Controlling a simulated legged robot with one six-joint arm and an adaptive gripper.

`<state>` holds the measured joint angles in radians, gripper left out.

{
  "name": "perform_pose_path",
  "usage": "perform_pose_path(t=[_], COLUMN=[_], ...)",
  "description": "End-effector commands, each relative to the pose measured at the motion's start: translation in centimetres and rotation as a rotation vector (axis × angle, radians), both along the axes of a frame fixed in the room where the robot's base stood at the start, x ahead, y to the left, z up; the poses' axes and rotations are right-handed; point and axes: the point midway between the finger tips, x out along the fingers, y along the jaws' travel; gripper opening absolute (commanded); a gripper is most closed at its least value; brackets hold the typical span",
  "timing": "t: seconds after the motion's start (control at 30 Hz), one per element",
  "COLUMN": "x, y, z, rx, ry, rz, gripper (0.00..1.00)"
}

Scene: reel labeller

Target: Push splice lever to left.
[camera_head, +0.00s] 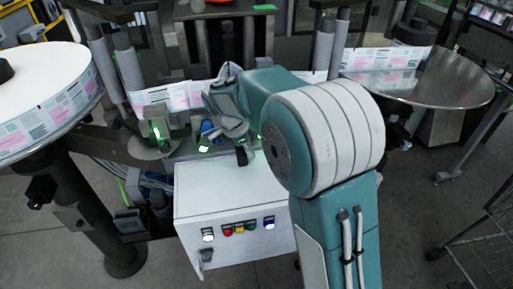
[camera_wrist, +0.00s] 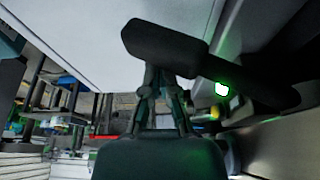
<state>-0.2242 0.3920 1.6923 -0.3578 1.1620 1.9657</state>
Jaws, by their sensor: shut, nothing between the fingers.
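The splice lever shows in the wrist view as a thick black handle (camera_wrist: 165,47), with a dark shaft running down to the right. In the head view, a small black end (camera_head: 242,156), likely the same lever, stands above the white control box. My gripper (camera_wrist: 164,76) is shut and empty, its fingertips right at the handle's lower edge in the wrist view. I cannot tell whether they touch it. In the head view, my arm hides most of the gripper and the lever's base.
The white control box (camera_head: 235,195) with coloured buttons (camera_head: 239,227) stands below the lever. A large label reel (camera_head: 45,85) is at left and a metal reel plate (camera_head: 440,82) at right. Guide rollers (camera_head: 130,75) stand behind.

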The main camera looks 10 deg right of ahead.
Motion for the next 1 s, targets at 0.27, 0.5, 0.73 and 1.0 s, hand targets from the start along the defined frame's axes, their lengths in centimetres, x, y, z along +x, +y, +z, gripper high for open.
perform_pose_path(t=[0.27,0.5,0.73,1.0], x=[-0.3,-0.2,-0.1,0.0], y=[2.4,3.7,4.4,4.8], z=[0.0,0.0,0.0,0.0], rx=[0.000,0.001,0.002,0.003], ry=[0.001,0.000,-0.001,-0.002], rz=[-0.080,-0.078,-0.077,-0.076], gripper=[0.00,0.00,0.00,0.00])
